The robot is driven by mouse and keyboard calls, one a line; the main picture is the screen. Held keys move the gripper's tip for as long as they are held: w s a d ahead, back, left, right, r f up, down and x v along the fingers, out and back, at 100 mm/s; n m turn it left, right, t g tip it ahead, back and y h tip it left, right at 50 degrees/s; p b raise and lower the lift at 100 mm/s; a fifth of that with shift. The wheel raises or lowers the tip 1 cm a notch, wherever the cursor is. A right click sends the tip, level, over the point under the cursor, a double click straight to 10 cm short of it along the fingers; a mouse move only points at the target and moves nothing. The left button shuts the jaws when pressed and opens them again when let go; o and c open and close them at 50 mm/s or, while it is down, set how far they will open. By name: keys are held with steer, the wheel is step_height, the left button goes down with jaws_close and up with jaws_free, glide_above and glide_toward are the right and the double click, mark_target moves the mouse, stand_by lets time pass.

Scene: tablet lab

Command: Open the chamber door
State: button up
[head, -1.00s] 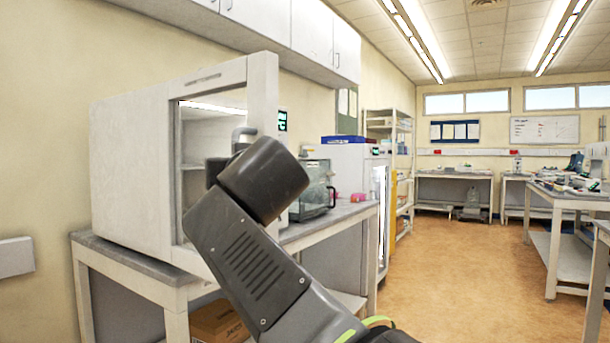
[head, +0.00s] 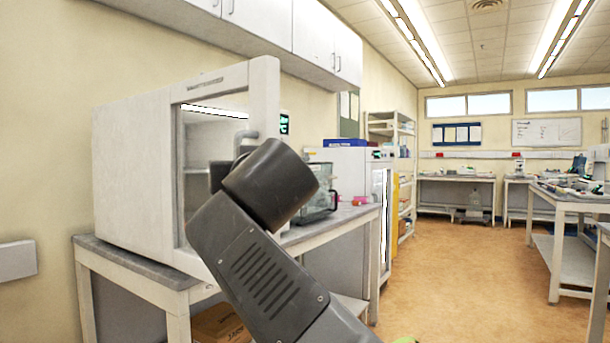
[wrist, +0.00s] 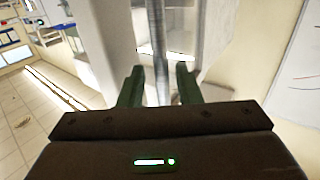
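The white chamber (head: 135,180) stands on a bench at the left in the head view. Its door (head: 265,95) has a white frame and a window, through which a shelf inside shows. I see no clear gap at the door, but my arm covers its lower right part. The grey handle (head: 240,142) shows just above my arm. In the wrist view my gripper (wrist: 159,72) is open, with its two green fingers on either side of the upright metal handle bar (wrist: 158,40). Gaps show between the bar and both fingers.
A glass-sided device (head: 318,200) stands to the right of the chamber on the grey bench (head: 345,215). Wall cupboards (head: 262,28) hang above. A cardboard box (head: 218,325) lies under the bench. The floor (head: 450,270) to the right is clear.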

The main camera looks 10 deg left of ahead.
steer(key=v, duration=1.2)
steer(key=shift+d+p, duration=0.15)
steer(key=shift+p, duration=0.25)
steer(key=shift+f, duration=0.15)
steer(key=x, duration=1.3)
steer(key=shift+w+a+b, duration=0.3)
steer(key=shift+a+b, duration=0.05)
steer(key=shift+b, duration=0.05)
steer(key=shift+s, duration=0.1)
